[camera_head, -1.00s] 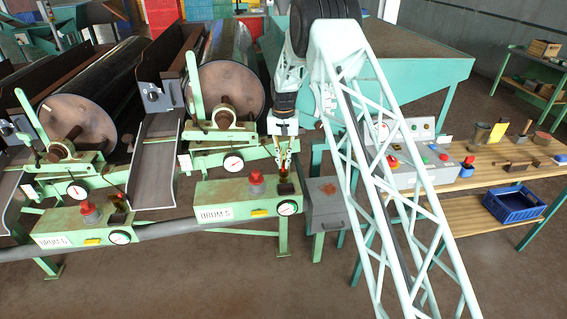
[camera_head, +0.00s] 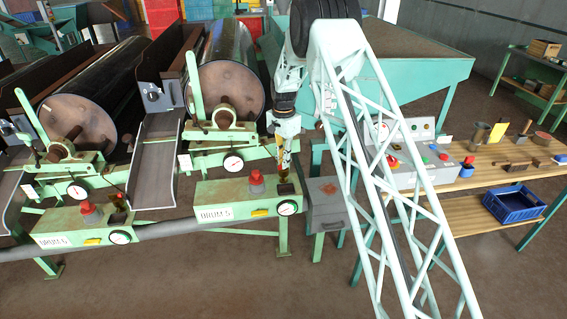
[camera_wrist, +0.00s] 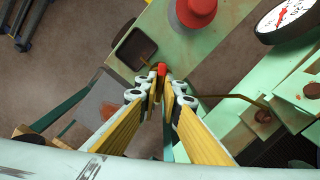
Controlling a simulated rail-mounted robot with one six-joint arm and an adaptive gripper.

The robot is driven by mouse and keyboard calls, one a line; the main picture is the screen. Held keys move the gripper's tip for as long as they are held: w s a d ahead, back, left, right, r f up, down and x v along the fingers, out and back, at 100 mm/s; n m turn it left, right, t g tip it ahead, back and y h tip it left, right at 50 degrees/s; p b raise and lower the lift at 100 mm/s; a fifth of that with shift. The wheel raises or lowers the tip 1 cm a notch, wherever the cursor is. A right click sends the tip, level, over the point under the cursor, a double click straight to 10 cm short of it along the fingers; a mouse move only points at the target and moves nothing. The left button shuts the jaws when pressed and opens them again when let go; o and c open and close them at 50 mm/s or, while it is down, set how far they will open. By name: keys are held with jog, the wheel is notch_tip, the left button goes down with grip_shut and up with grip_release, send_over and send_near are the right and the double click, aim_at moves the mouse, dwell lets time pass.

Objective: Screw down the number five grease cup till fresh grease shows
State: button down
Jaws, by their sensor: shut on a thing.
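My gripper (camera_head: 283,176) hangs above the rear right end of the green box (camera_head: 208,197) labelled DRUM 5. It is shut. In the wrist view the fingertips (camera_wrist: 161,76) close around a small red piece (camera_wrist: 162,68), apparently the top of the number five grease cup; the fingers hide most of it. A thin brown rod or pipe (camera_wrist: 230,97) runs from near the fingertips toward the bearing. I cannot make out any fresh grease.
A red knob (camera_head: 257,179) and a dark square pot (camera_wrist: 138,48) stand on the same box, close to the fingers. A pressure gauge (camera_head: 233,163) is on the frame. A grey box (camera_head: 325,205) stands right. The workbench (camera_head: 490,165) is farther right.

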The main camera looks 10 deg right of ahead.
jog(key=shift+m, duration=0.4)
jog(key=c, duration=2.8)
grip_release()
jog(key=shift+r, duration=0.1)
jog(key=shift+r, duration=5.9)
jog(key=shift+r, duration=0.1)
